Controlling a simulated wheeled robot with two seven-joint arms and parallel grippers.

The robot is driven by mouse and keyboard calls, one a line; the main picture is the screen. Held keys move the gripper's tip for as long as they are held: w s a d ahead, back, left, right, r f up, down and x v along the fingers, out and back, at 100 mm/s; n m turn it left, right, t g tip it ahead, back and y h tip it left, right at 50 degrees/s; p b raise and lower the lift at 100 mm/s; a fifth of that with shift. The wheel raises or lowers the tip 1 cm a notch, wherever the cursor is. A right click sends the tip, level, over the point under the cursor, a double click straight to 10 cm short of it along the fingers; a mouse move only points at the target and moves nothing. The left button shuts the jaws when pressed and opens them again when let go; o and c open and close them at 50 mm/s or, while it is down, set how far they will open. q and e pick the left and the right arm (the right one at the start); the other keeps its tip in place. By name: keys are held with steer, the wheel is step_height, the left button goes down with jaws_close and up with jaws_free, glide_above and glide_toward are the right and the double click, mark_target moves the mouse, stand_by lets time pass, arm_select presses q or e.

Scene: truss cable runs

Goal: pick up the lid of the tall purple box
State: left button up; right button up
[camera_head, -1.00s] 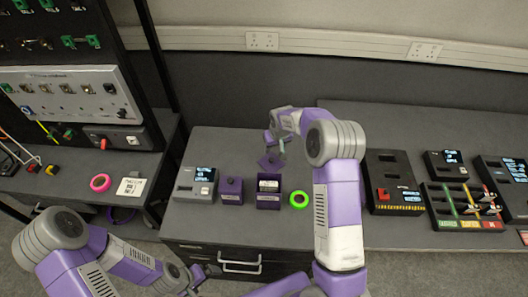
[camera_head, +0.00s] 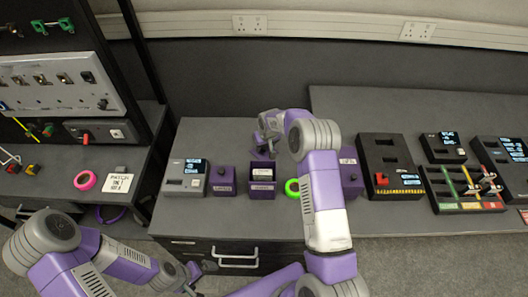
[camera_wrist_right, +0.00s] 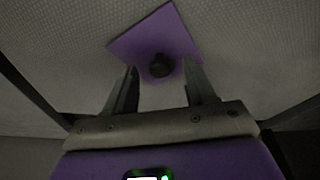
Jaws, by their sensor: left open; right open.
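A purple lid with a dark round knob (camera_wrist_right: 160,66) lies just beyond my right gripper's fingertips in the right wrist view. The right gripper (camera_wrist_right: 160,80) is open, its fingers either side of the knob, apart from it as far as I can see. In the head view the right gripper (camera_head: 266,146) is behind an open purple box (camera_head: 262,188), with a purple patch of lid (camera_head: 262,156) under it. What the lid rests on is unclear. My left gripper (camera_head: 200,276) is open and empty in front of the drawers.
A lidded purple box (camera_head: 222,181) stands left of the open one, beside a grey device (camera_head: 186,178). Another purple box (camera_head: 352,172) is partly behind my right arm. A green ring (camera_head: 292,187) lies right of the open box. Black panels (camera_head: 392,160) fill the right bench.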

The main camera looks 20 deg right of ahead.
steer(key=shift+f, duration=0.25)
jaws_close()
steer(key=shift+r, duration=0.1)
